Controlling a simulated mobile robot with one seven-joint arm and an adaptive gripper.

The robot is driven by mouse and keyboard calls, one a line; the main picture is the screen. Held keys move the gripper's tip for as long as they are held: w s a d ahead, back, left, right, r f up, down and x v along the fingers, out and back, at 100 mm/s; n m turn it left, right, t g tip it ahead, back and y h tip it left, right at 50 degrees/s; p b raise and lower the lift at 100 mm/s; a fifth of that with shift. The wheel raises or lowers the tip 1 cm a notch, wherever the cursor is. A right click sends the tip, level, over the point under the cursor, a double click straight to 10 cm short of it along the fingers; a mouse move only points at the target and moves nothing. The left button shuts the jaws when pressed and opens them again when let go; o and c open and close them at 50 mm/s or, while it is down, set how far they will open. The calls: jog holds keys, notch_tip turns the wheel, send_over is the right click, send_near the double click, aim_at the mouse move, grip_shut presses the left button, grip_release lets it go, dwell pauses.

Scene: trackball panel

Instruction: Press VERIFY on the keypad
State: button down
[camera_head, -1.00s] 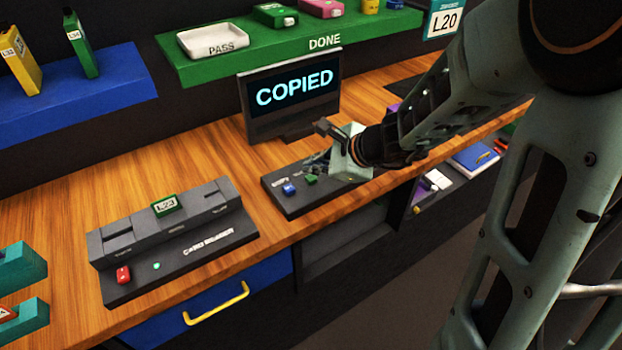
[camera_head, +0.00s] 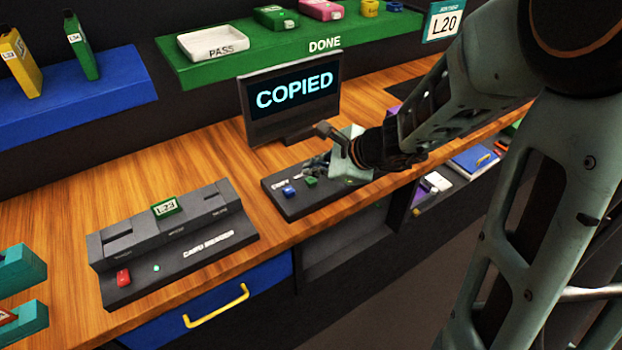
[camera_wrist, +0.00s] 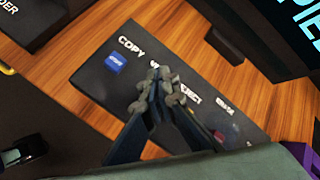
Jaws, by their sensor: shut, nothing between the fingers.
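The dark keypad (camera_head: 312,202) lies on the wooden counter below the monitor. Its blue button (camera_head: 289,191) sits under the label COPY, and a green button (camera_head: 311,181) is to its right. In the wrist view the keypad (camera_wrist: 98,84) shows the blue button (camera_wrist: 115,63) clear of my fingers. My gripper (camera_head: 319,164) is shut and empty over the keypad. In the wrist view its fingertips (camera_wrist: 158,90) cover the label starting "VE" and hide the green button. I cannot tell whether they touch the keypad.
The monitor (camera_head: 291,92) behind the keypad reads COPIED. A card reader (camera_head: 180,250) with a green L23 card (camera_head: 166,205) stands to the left. A green shelf (camera_head: 285,48) marked DONE is above. Bare counter lies between reader and keypad.

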aim_at(313, 181)
jog(key=shift+f+b, duration=0.45)
jog(key=shift+b, duration=0.15)
jog(key=shift+f+b, duration=0.5)
jog(key=shift+b, duration=0.15)
dwell(0.7)
dwell(0.3)
jog(key=shift+r+p, duration=0.8)
jog(key=shift+r, duration=0.15)
notch_tip(313, 181, up, 5)
jog(key=p, duration=0.4)
dwell(0.5)
